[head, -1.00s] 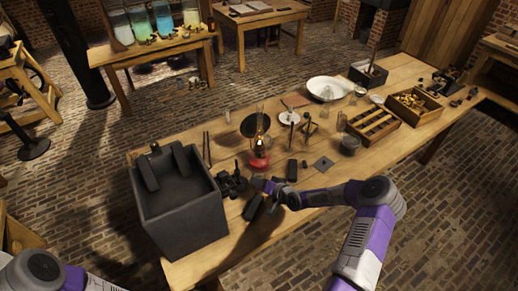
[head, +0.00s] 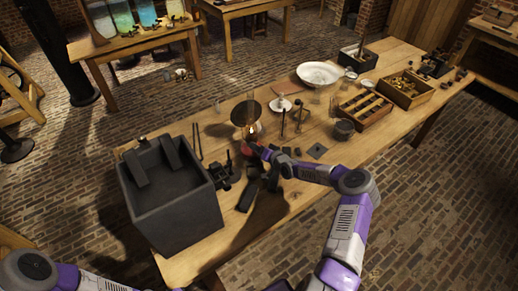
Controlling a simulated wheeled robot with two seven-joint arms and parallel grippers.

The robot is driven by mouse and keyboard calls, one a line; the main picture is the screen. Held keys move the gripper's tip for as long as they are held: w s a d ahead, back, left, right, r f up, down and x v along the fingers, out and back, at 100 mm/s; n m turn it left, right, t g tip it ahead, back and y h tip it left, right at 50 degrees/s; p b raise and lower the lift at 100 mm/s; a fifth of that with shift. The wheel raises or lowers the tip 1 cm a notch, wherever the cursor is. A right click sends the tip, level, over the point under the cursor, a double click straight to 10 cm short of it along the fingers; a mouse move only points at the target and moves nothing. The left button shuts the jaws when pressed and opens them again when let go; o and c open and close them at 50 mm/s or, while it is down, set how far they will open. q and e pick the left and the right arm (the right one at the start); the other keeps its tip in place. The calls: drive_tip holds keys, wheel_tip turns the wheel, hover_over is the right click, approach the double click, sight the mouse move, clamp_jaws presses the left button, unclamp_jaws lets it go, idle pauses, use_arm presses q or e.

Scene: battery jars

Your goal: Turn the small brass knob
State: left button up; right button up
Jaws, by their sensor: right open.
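An oil lamp with a glass chimney and a red base (head: 246,149) stands lit on the wooden table, left of its middle. A small brass knob cannot be made out; my right gripper partly covers the lamp's lower part. My right gripper (head: 254,148) is open and empty, its tips close in front of the lamp base on its right side. I cannot tell whether they touch it. My left arm shows only at the bottom left corner, and its gripper is out of view.
A large dark box (head: 172,205) stands left of the lamp, with black fittings (head: 225,176) beside it. A dark bar (head: 246,196) lies near the front edge. A white basin (head: 318,73) and a slotted wooden tray (head: 365,111) are farther right.

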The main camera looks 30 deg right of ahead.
clamp_jaws()
idle(0.3)
drive_tip(key=shift+r, duration=0.1)
drive_tip(key=shift+w+a+n+g+h+b, duration=0.15)
drive_tip(key=shift+n+h+b, duration=0.1)
drive_tip(key=shift+n+h, duration=0.7)
drive_tip(key=shift+s+a+n+g+h+b, duration=0.1)
drive_tip(key=shift+n+g+h+b, duration=0.15)
drive_tip(key=shift+n+h, duration=0.7)
drive_tip(key=shift+w+a+n+g+h+b, duration=0.15)
drive_tip(key=shift+n+h+b, duration=0.2)
drive_tip(key=shift+n, duration=1.15)
drive_tip(key=shift+s, duration=0.1)
